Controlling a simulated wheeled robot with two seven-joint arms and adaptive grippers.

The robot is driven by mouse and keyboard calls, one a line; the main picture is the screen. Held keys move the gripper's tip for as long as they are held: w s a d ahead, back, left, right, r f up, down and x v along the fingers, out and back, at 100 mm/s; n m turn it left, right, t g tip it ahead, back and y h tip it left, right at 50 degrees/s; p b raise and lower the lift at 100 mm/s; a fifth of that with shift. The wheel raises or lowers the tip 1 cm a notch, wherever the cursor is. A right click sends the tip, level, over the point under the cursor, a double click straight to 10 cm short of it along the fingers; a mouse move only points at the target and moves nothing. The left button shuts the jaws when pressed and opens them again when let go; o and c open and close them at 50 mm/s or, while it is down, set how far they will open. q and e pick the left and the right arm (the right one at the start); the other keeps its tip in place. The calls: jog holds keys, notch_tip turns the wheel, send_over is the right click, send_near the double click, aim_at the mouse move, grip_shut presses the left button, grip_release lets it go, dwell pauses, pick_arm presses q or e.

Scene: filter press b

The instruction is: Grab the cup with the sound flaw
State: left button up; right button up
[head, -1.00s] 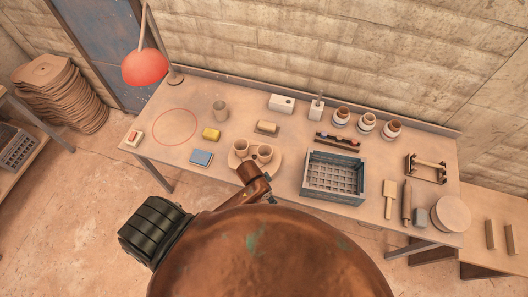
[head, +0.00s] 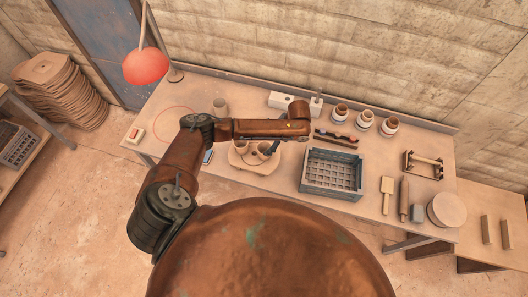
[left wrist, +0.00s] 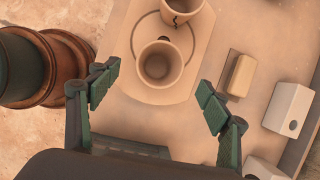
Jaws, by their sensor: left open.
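The left cup (head: 241,147) and the right cup (head: 264,149) show below my left forearm in the head view. In the left wrist view, the right cup (left wrist: 158,65) appears upright and empty, between and just beyond my fingers. The left cup (left wrist: 176,12) is cut by the top edge and carries a dark zigzag mark on its side. My left gripper (left wrist: 157,97) is open and holds nothing. Its fingers are hidden in the head view. No right gripper shows.
Another cup (head: 220,106) stands further left, by a red circle (head: 172,111). A tan block (left wrist: 241,75) and a white box (left wrist: 287,109) lie beside my gripper. A grey crate (head: 333,174), several jars (head: 365,119) and a red lamp (head: 146,67) also stand there.

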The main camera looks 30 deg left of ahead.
aim_at(264, 148)
pick_arm(q)
jog(key=p+x, duration=0.1)
jog(key=x, duration=0.6)
jog(key=shift+f, duration=0.3)
jog(key=shift+c, duration=0.3)
jog(key=c, duration=1.2)
jog(key=shift+r, duration=0.1)
jog(key=shift+c, duration=0.2)
